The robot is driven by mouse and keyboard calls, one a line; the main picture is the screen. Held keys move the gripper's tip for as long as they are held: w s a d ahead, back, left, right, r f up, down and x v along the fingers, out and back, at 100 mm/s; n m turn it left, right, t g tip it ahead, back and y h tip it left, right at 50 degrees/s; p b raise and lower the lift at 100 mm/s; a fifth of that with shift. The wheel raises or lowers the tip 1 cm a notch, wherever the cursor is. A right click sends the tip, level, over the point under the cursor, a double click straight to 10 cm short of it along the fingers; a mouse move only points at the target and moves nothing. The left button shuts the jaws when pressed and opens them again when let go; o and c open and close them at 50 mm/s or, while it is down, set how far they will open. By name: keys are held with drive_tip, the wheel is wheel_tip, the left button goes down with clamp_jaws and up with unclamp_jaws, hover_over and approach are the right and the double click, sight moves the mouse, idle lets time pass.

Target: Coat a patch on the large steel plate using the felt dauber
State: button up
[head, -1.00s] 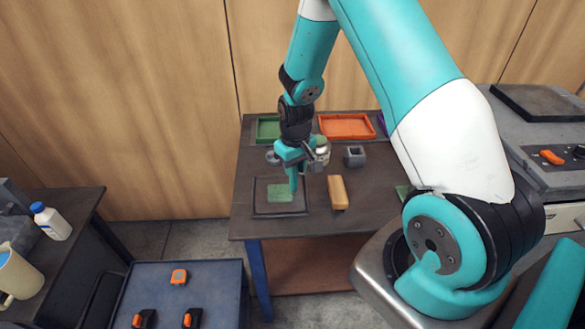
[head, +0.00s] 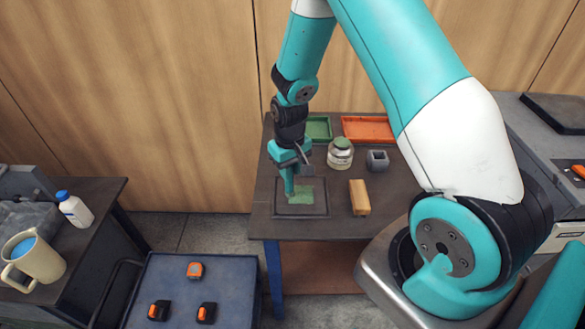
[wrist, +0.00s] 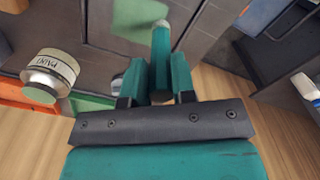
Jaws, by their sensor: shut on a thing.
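The steel plate (head: 316,210) lies flat on the dark workbench and bears a green coated patch (head: 305,190). The patch also shows at the top of the wrist view (wrist: 138,18). My gripper (wrist: 158,80) is shut on the felt dauber (wrist: 161,48), a teal handle with a pale end pointing away from the fingers. In the head view my gripper (head: 289,168) points down over the plate's left part, with the dauber's lower end at the patch's left edge. I cannot tell whether the felt touches the plate.
A paint jar (head: 340,155) with a green lid stands behind the plate, beside a grey square holder (head: 377,160). A wooden block (head: 359,198) lies right of the plate. Green (head: 318,128) and orange (head: 367,130) trays are at the back. A blue cart (head: 240,290) stands in front.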

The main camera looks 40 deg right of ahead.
wheel_tip(320, 180, up, 2)
drive_tip(key=shift+r, duration=0.1)
drive_tip(key=shift+a+r+p, duration=0.25)
drive_tip(key=shift+r+p, duration=0.05)
drive_tip(key=shift+p, duration=0.25)
drive_tip(key=shift+w+r+p, duration=0.1)
drive_tip(key=shift+r+p, duration=0.2)
drive_tip(key=shift+r, duration=0.1)
drive_tip(key=shift+d+r+p, duration=0.1)
drive_tip(key=shift+r+p, duration=1.25)
drive_tip(key=shift+r, duration=0.45)
